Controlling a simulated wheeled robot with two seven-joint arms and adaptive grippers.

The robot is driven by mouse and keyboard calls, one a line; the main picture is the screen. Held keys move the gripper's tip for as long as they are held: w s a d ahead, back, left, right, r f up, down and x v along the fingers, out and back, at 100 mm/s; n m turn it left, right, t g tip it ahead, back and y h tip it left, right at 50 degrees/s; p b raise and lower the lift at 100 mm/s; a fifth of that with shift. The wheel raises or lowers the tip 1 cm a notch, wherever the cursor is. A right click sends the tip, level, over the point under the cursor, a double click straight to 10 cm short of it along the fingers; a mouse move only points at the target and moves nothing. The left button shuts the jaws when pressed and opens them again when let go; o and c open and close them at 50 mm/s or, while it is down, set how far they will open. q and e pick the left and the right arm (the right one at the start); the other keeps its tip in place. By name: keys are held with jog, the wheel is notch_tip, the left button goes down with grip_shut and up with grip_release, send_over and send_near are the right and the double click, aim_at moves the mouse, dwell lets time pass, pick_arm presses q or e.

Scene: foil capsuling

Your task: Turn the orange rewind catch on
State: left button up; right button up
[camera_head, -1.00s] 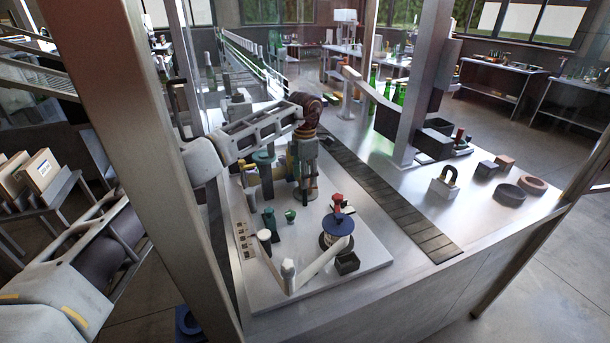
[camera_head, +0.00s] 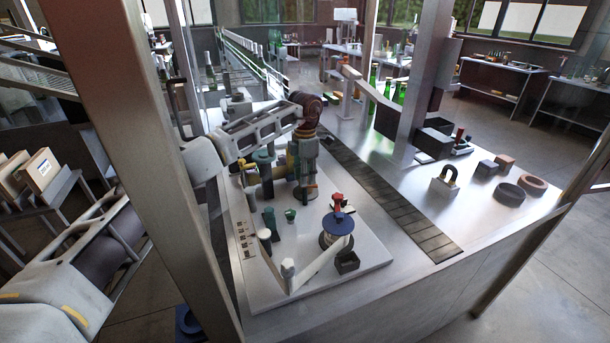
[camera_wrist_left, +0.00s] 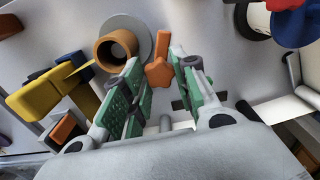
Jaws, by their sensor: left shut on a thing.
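The orange rewind catch (camera_wrist_left: 160,72) shows in the left wrist view as a small orange lever between my left fingertips. My left gripper (camera_wrist_left: 154,66), with green-padded fingers on both sides of it, is shut on the catch. In the head view my left gripper reaches down over the grey machine plate (camera_head: 345,270), behind the blue-topped spool (camera_head: 337,223). The wrist hides most of the catch there. My right gripper is in neither current view.
An orange-brown tube (camera_wrist_left: 116,48) on a grey disc stands close to my fingers. Yellow blocks (camera_wrist_left: 48,92) are to the left. A dark conveyor strip (camera_head: 390,200) runs to the right.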

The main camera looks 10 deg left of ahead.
pick_arm(q)
jog(key=n, duration=0.4)
jog(key=shift+n, duration=0.4)
jog(key=n, duration=0.8)
jog(key=shift+n, duration=2.3)
jog(key=o, duration=1)
jog(key=shift+r, duration=0.15)
jog(key=shift+r, duration=5.85)
